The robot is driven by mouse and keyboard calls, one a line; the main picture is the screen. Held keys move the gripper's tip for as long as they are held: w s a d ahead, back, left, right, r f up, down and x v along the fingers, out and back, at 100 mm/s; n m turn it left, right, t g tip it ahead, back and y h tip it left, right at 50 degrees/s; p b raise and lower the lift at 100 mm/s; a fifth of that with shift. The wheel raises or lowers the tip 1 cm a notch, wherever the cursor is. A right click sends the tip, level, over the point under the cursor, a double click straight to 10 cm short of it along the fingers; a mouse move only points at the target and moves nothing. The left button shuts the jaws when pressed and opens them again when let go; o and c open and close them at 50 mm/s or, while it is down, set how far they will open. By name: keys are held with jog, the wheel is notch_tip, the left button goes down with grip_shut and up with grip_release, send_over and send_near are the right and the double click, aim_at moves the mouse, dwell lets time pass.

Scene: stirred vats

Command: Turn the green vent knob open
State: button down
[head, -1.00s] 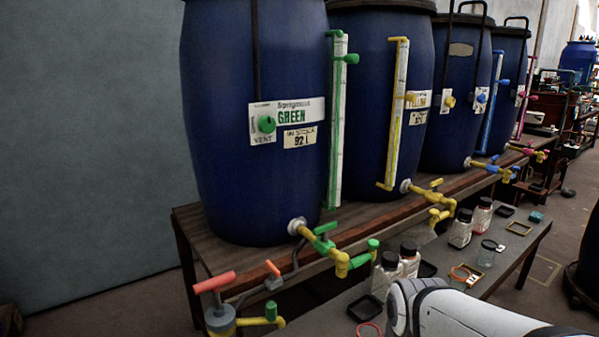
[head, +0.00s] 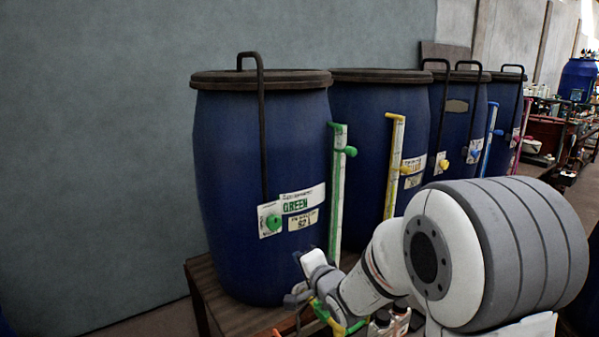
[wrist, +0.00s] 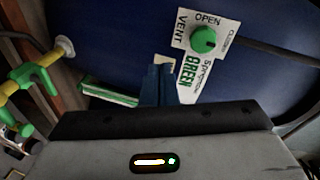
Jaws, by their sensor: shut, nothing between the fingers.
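The green vent knob (head: 273,223) is a small round knob on a white plate on the front of the blue vat (head: 225,160) labelled GREEN. In the wrist view the knob (wrist: 204,40) shows near the top, with OPEN, CLOSE and VENT printed around it. A pale mark shows on the knob, but I cannot tell its exact setting. My gripper (head: 297,294) is low in front of this vat, below the knob and apart from it. In the wrist view my gripper (wrist: 164,64) is shut and empty, with the knob beyond it to the upper right.
A green-edged level gauge (head: 338,190) stands on the vat's right side. Yellow pipework with a green valve handle (wrist: 35,72) is close by at the left of the wrist view. More blue vats (head: 370,140) stand to the right. A black rod runs down above the knob.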

aim_at(271, 227)
jog(key=w+a+r+m+t+y+p, duration=0.1)
jog(key=w+a+r+y+p, duration=0.1)
jog(key=w+a+r, duration=0.3)
jog(key=shift+w+a+r+y+p, duration=0.25)
jog(key=shift+w+a+y+p, duration=0.25)
jog(key=shift+a, duration=1.1)
jog(key=shift+w+d+f+b, duration=0.1)
jog(key=shift+w+d+b, duration=0.1)
jog(key=shift+d+b, duration=0.1)
jog(key=shift+s+a+f+b, duration=0.15)
jog(key=shift+f+b, duration=0.7)
jog(key=shift+b, duration=0.95)
jog(key=shift+f+b, duration=0.4)
jog(key=shift+b, duration=0.4)
jog(key=shift+f, duration=0.1)
